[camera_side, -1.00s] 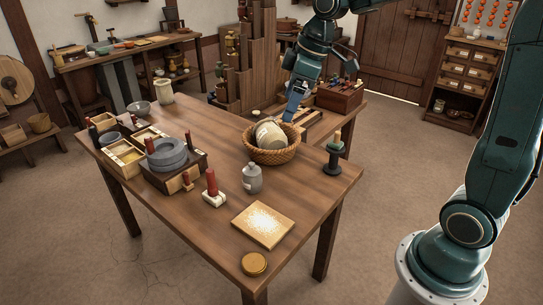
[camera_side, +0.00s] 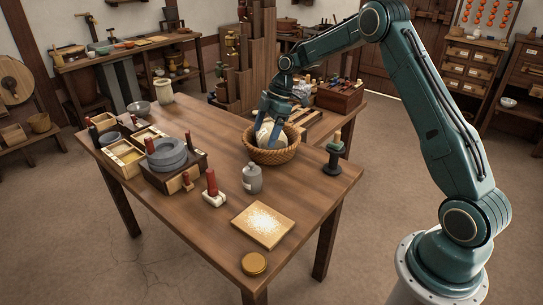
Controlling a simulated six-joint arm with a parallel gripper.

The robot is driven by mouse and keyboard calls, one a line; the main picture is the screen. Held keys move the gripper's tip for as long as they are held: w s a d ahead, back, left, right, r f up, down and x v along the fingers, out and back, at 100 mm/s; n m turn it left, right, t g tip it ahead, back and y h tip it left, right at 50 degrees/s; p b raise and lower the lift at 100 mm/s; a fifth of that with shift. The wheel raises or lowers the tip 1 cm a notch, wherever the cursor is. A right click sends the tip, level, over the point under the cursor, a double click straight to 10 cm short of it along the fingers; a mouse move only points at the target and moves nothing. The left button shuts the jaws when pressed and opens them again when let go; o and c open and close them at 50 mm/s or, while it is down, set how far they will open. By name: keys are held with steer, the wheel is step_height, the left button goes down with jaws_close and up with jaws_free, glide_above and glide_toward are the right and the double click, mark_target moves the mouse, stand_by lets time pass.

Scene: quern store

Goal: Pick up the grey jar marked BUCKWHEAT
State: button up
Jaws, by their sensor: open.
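A small grey jar (camera_side: 252,182) with a knob on top and a pale label stands upright on the wooden table (camera_side: 215,120), just in front of a wicker basket (camera_side: 271,156). The label's writing is too small to read. A pale rounded object (camera_side: 264,131) lies in the basket, partly hidden by my gripper. My gripper (camera_side: 271,137) is open and points down into the basket, its fingers at the pale object; whether they touch it I cannot tell. It is behind and above the grey jar, apart from it.
A red-handled stamp on a white base (camera_side: 213,190) stands left of the jar. A board with pale grain (camera_side: 263,225) and a brass lid (camera_side: 254,263) lie in front. A dark spool-like stand (camera_side: 332,160) is at the right edge. Grey millstones (camera_side: 167,154) sit on the left.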

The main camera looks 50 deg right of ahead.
mark_target(251, 170)
steer(key=f, duration=0.1)
steer(key=d+f, duration=0.1)
steer(key=shift+w+f+n, duration=0.3)
steer(key=shift+w+n, duration=0.05)
steer(key=shift+n, duration=0.05)
steer(key=shift+f, duration=0.1)
steer(key=x, duration=0.8)
steer(key=shift+a, duration=0.2)
steer(key=shift+f, duration=0.15)
steer(key=shift+a+x, duration=0.2)
steer(key=shift+x, duration=2.4)
steer(key=shift+w, duration=0.15)
